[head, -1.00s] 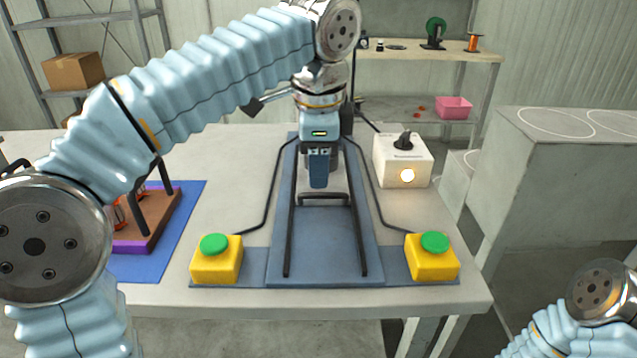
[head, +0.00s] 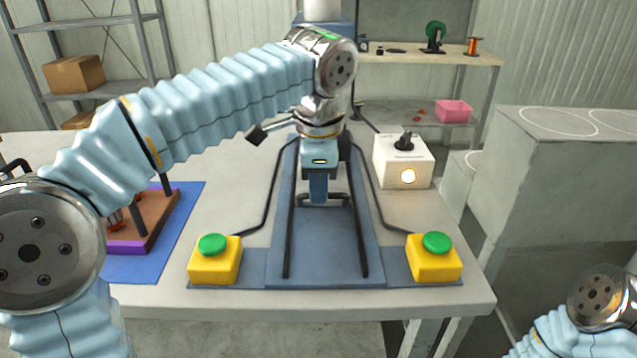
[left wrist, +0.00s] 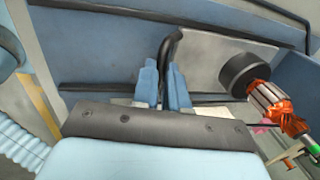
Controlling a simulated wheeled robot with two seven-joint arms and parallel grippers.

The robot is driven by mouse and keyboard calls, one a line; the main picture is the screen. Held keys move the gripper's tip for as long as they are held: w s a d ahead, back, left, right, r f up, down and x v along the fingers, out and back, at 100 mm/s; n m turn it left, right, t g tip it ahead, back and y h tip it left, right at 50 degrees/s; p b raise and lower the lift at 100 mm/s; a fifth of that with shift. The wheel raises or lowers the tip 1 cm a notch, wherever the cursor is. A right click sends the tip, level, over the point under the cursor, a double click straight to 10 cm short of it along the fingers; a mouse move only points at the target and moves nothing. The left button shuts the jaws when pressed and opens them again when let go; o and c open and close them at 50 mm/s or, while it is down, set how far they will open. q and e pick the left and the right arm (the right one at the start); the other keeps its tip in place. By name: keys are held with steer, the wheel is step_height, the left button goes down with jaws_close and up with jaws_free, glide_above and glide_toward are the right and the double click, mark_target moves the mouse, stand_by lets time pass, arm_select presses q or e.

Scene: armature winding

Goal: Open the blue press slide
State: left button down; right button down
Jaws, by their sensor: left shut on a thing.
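The blue press (head: 325,250) stands in the middle of the table, with two black rails along its bed. The slide's black bar handle (head: 338,197) crosses between the rails at the far part of the bed. My left gripper (head: 318,198) reaches down over it and is shut on the handle. In the left wrist view, the black handle (left wrist: 171,50) stands between the two blue fingers of my left gripper (left wrist: 163,88). An armature with copper-red windings (left wrist: 275,102) sits in a dark round holder at the right there. My right gripper is out of view.
Yellow boxes with green buttons stand at the press's front left (head: 215,262) and front right (head: 433,260). A white box (head: 403,160) with a black knob and lit button stands right of the press. A brown fixture (head: 150,220) lies on a blue mat at left.

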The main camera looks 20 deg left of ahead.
arm_select(q)
steer(key=shift+s, duration=0.1)
steer(key=shift+s+d, duration=0.2)
steer(key=shift+s, duration=0.35)
steer(key=s+d, duration=0.1)
steer(key=s, duration=0.4)
steer(key=s+d+b, duration=0.1)
steer(key=s, duration=0.3)
steer(key=s+d, duration=0.2)
steer(key=s, duration=0.3)
steer(key=shift+s+d, duration=0.1)
steer(key=shift+s, duration=0.2)
steer(key=c, duration=1.2)
jaws_free()
steer(key=shift+o, duration=0.2)
